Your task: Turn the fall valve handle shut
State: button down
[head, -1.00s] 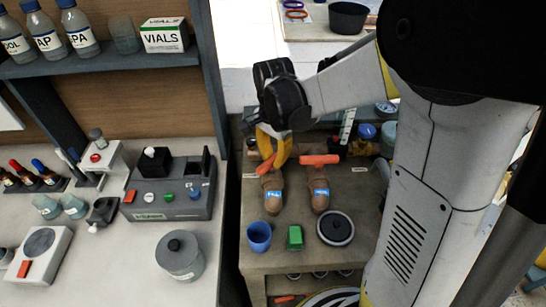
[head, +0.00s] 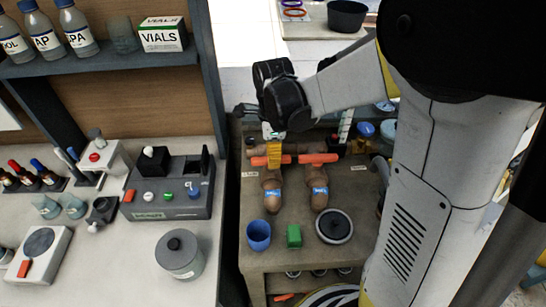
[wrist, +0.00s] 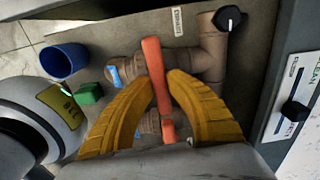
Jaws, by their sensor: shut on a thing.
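Two brown pipes with blue tape stand side by side on the bench, each with an orange handle. My gripper (head: 273,153) is at the left handle (head: 257,161), with its yellow fingers on either side of it. In the wrist view, that handle (wrist: 152,54) lies between the yellow fingertips (wrist: 161,78), which are shut on it. It lies crosswise to its pipe (head: 271,189). The right handle (head: 319,158) also lies crosswise to its pipe (head: 318,190). I cannot read the valve labels, so which is the fall valve is unclear.
A black knob (wrist: 228,19) is close to the fingers. A counter with a grey device (head: 168,185) is to the left.

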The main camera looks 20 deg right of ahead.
dwell(0.4)
jog(key=c, duration=1.3)
grip_release()
jog(key=shift+c, duration=0.2)
notch_tip(320, 180, up, 12)
